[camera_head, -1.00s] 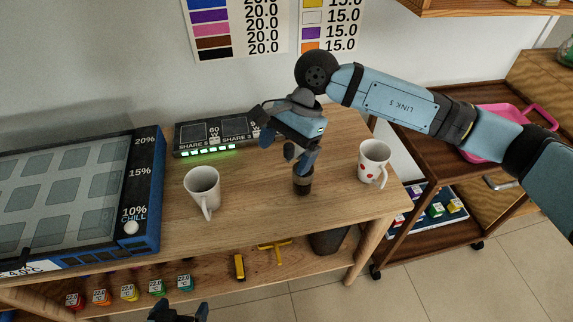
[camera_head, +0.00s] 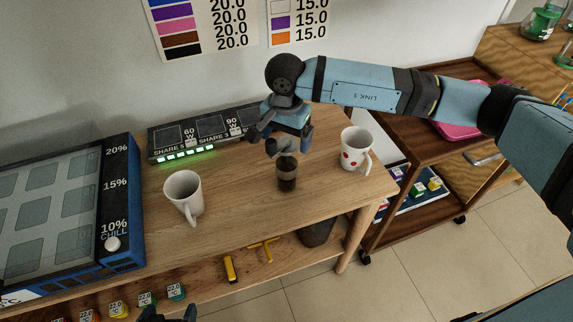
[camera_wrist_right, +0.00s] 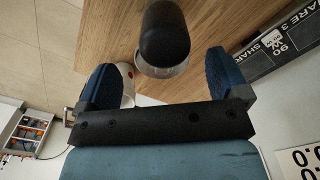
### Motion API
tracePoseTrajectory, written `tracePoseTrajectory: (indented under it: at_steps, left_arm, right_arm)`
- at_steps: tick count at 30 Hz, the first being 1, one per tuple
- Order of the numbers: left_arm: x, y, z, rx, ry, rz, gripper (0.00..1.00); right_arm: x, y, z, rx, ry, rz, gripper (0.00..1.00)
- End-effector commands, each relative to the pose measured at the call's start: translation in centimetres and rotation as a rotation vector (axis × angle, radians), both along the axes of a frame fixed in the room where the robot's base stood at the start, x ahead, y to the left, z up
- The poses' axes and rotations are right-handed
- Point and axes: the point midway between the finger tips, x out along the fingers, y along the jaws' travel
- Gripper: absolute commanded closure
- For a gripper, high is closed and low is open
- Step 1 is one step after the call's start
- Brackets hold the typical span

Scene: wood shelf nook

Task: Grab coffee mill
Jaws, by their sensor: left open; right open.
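The coffee mill (camera_head: 287,179), a small dark cylinder with a clear-looking part, stands upright on the wooden table between two white mugs. In the right wrist view its rounded black top (camera_wrist_right: 165,32) shows ahead of the fingers, near the middle. My right gripper (camera_head: 286,145) is open just above and behind the mill; in the wrist view its two blue fingers (camera_wrist_right: 160,80) are spread wide with nothing between their tips. The mill appears apart from both fingers. My left gripper (camera_head: 168,314) is at the bottom edge, cut off, away from the mill.
A plain white mug (camera_head: 183,192) stands left of the mill, and a red-dotted mug (camera_head: 355,148) to its right. A black power strip (camera_head: 190,143) with green lights lies behind. A blue-edged panel (camera_head: 121,230) fills the table's left. A lower shelf holds small coloured blocks (camera_head: 147,300).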

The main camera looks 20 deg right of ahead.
Motion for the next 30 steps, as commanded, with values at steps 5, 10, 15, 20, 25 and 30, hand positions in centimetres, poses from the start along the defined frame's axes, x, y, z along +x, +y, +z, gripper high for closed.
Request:
tracePoseTrajectory:
  at_steps: [5,10,15,20,25,30]
  left_arm:
    - [0.0,0.2,0.4,0.008,-0.003,-0.003,0.08]
    - [0.0,0.5,0.4,0.015,-0.006,-0.006,0.08]
    - [0.0,0.5,0.2,0.016,-0.003,-0.007,0.08]
    - [0.0,0.4,0.2,0.014,-0.003,-0.005,0.08]
    - [0.0,0.3,0.3,0.011,-0.004,-0.003,0.08]
    - [0.1,0.2,0.6,0.008,-0.009,-0.003,0.08]
  right_arm:
    - [0.3,-0.3,-2.0,0.000,0.004,-0.002,0.07]
    - [0.4,-0.4,-4.5,-0.001,0.004,-0.001,0.07]
    - [0.5,-0.4,-5.0,0.001,0.001,0.000,0.07]
    - [0.5,-0.4,-5.0,0.001,0.001,0.000,0.23]
    - [0.5,-0.4,-4.9,0.001,0.001,0.000,0.62]
    - [0.5,-0.4,-4.9,0.001,0.000,0.000,0.86]
